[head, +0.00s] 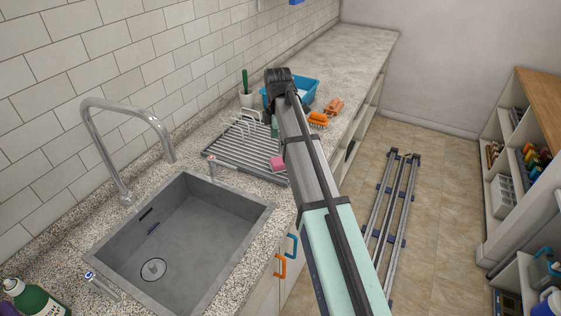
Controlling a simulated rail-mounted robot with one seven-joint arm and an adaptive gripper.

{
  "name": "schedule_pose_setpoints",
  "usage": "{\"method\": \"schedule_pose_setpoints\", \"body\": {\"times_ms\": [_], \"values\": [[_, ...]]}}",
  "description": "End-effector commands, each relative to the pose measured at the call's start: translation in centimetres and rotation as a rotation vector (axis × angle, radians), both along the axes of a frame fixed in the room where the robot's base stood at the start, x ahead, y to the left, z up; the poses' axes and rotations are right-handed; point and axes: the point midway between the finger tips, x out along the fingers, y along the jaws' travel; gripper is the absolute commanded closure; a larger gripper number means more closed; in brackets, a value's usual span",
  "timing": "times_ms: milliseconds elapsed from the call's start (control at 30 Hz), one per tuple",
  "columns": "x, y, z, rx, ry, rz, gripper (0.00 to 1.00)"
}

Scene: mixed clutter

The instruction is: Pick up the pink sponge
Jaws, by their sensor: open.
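The pink sponge (278,163) lies at the right front edge of the grey drying rack, close to the counter edge. Its right side is partly covered by my arm in the head view. My gripper (279,76) is at the far end of the arm, above the counter by the blue basin, well beyond the sponge. It is dark and small in this view, and its fingers are not clearly seen. It is open, with nothing seen in it.
A drying rack (240,142) lies behind the sink (178,250) with its tall faucet (133,130). A blue basin (304,88), a white cup (246,98) with a green handle, an orange brush (318,119) and an orange object (334,106) stand farther back. The far counter is clear.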

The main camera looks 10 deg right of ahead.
Motion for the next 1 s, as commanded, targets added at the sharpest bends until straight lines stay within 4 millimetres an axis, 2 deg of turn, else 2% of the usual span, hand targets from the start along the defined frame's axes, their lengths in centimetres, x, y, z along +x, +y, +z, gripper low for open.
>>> {"method": "schedule_pose_setpoints", "body": {"times_ms": [100, 233, 567, 833, 1000], "values": [[-0.2, 0.0, -1.9, 0.000, 0.003, 0.000, 0.17], [0.0, 0.0, -3.5, 0.000, 0.002, 0.000, 0.17], [0.1, 0.1, -5.1, 0.000, 0.002, 0.000, 0.17], [0.3, 0.3, -8.1, 0.001, 0.002, 0.000, 0.17], [0.3, 0.3, -9.4, 0.000, 0.000, 0.000, 0.17]]}}
